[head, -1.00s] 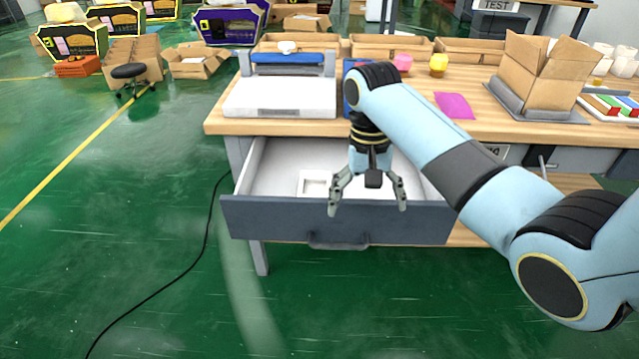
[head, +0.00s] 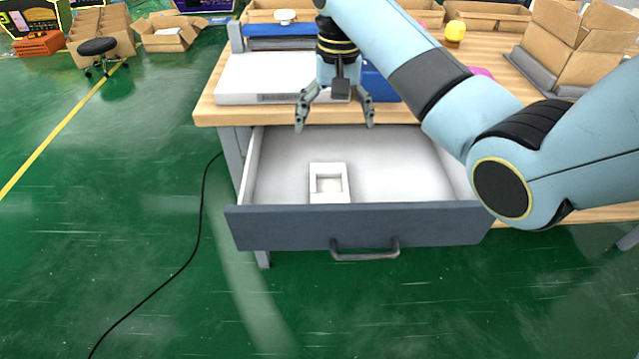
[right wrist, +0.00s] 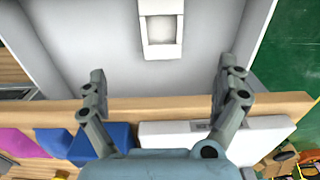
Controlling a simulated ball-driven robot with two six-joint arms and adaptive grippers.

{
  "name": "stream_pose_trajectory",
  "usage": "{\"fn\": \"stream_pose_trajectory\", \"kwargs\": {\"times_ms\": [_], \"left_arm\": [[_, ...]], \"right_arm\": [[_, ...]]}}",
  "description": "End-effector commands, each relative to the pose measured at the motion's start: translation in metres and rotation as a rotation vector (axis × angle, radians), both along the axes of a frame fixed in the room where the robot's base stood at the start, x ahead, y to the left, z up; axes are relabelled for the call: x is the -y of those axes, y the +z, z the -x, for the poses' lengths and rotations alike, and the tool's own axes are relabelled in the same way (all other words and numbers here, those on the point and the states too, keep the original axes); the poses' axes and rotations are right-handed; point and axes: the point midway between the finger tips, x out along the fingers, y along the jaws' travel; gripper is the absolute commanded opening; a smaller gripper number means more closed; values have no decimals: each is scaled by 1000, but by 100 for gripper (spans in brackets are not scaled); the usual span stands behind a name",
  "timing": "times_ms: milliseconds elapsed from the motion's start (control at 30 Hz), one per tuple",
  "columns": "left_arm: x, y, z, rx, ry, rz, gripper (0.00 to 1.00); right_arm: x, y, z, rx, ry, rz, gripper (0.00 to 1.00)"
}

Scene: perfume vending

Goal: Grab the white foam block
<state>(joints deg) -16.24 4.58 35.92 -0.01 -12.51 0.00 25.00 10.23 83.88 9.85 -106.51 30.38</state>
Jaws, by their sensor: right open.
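The white foam block (head: 329,169) has a square recess and lies in the open drawer (head: 420,215), left of its middle. In the right wrist view the block (right wrist: 161,48) is at the top, beyond the fingertips and between their lines. My right gripper (head: 335,126) is open and empty, pointing down above the table's front edge, behind the block in the head view. It also shows open in the right wrist view (right wrist: 165,85). It does not touch the block. My left gripper is not in view.
The wooden table (head: 209,112) carries a white device (head: 262,78), a blue box (head: 380,85) and an open cardboard box (head: 575,40). The drawer's walls surround the block. The rest of the drawer floor is bare.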

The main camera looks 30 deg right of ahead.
Motion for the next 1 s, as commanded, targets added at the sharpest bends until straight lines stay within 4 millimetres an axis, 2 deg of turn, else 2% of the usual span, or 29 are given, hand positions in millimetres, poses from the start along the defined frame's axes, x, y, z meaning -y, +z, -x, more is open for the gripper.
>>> {"fn": "stream_pose_trajectory", "kwargs": {"times_ms": [33, 200, 300, 567, 700, 1000], "left_arm": [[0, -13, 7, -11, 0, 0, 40], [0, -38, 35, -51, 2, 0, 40], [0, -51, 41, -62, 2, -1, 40], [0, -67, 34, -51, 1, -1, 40], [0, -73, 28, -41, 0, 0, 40], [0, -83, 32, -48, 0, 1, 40]], "right_arm": [[0, -15, 1, -4, 0, 0, 100], [0, -42, 2, -12, 0, 0, 100], [0, -57, 3, -16, 0, 0, 100], [0, -84, 4, -23, 0, 0, 100], [0, -108, 5, -25, 0, 0, 100], [0, -138, 2, -23, -1, 0, 100]]}}
